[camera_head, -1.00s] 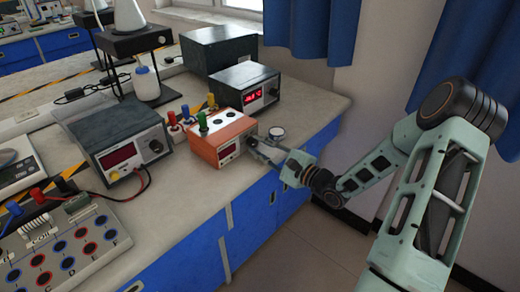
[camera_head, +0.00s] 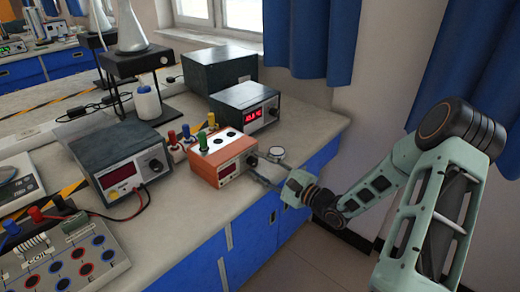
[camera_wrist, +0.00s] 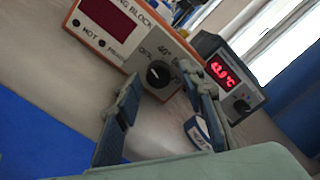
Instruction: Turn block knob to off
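The block heater (camera_head: 219,166) is an orange and white box on the bench, with a red display on its front. Its black round knob (camera_wrist: 158,74) sits on a grey panel at the right of that front, and also shows in the head view (camera_head: 252,160).
A dark box with a red readout (camera_head: 246,108) stands behind the block heater. A small round white-faced item (camera_head: 273,153) lies right of it, close to my gripper. A dark power supply (camera_head: 120,160) stands left. The bench's front edge is just below my gripper.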

